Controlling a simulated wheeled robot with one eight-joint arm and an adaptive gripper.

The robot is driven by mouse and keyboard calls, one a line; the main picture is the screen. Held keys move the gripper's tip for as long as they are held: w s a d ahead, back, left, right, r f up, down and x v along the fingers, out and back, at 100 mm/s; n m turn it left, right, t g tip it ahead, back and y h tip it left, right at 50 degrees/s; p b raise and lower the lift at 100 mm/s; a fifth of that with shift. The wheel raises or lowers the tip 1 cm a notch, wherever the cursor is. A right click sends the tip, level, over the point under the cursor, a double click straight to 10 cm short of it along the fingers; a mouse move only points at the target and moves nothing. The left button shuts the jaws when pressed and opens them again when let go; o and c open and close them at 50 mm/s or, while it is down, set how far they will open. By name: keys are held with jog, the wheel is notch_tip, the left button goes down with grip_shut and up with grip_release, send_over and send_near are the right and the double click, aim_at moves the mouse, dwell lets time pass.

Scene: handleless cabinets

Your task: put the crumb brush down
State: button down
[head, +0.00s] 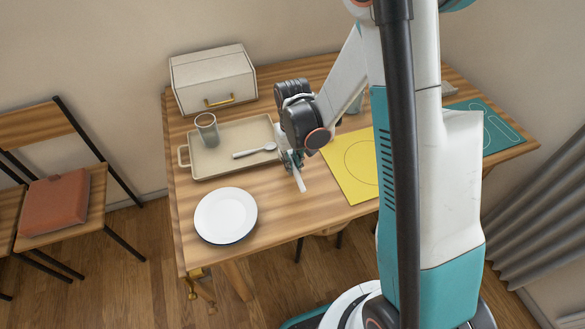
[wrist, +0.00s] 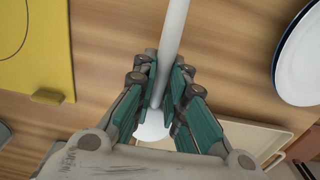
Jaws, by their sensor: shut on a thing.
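My gripper (head: 291,160) is over the wooden table (head: 280,211), just right of the beige tray's right end. In the wrist view my gripper (wrist: 163,85) has its teal fingers closed on a slim pale handle, which I take as the crumb brush (wrist: 173,32). The brush (head: 300,180) shows in the head view as a short white stick slanting down from the fingers. A white rounded part (wrist: 152,128) shows between the fingers; I cannot tell if it belongs to the brush. Whether the brush touches the table is unclear.
The beige tray (head: 205,168) holds a cup (head: 207,130) and a white spoon (head: 255,152). A white plate (head: 226,215) lies in front of it, a yellow mat (head: 352,178) to the right. A bread box (head: 213,80) stands behind. Bare wood lies between plate and mat.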

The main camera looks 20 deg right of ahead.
jog(key=shift+f, duration=0.9)
jog(key=shift+f+b, duration=0.45)
jog(key=shift+b, duration=0.1)
jog(key=c, duration=1.6)
grip_release()
jog(key=shift+c, duration=0.2)
jog(key=shift+r, duration=0.1)
notch_tip(320, 180, up, 13)
jog(key=p, duration=0.6)
jog(key=s+r+t, duration=0.7)
jog(key=s+r, duration=0.9)
jog(key=r, duration=0.2)
jog(key=shift+s+r, duration=0.2)
jog(key=shift+r, duration=0.1)
